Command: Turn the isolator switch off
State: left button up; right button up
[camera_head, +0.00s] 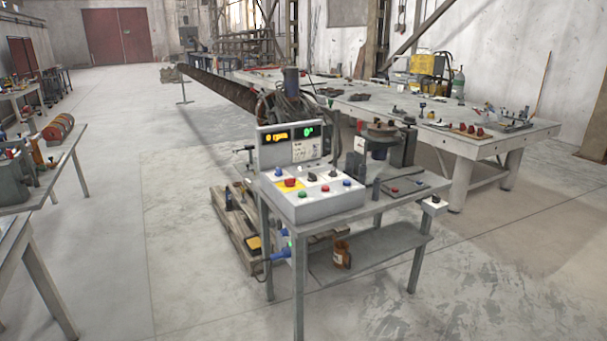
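A control box (312,206) with a sloped top stands on a grey metal table (390,208) in the middle of the view. Its top carries a red button on a yellow patch (290,184), dark knobs, and green, red and blue buttons. A display panel (292,146) with yellow and green digits stands upright behind it. A small white box with a dark knob (435,203) is at the table's right edge. Blue connectors (281,254) and a green light are below the table's left side. I cannot tell which control is the isolator switch. Neither gripper is in view.
A long auger (218,88) runs back from behind the panel. A large workbench (483,146) with tools stands at the right. A wooden pallet (232,230) lies left of the table. More benches line the left edge. The floor in front is clear.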

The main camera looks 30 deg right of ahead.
aim_at(290, 183)
jog(key=i+l, duration=0.15)
jog(key=i, duration=0.25)
jog(key=i+l, duration=0.15)
jog(key=i, duration=0.3)
jog(key=i+l+z, duration=0.1)
jog(key=i, duration=0.3)
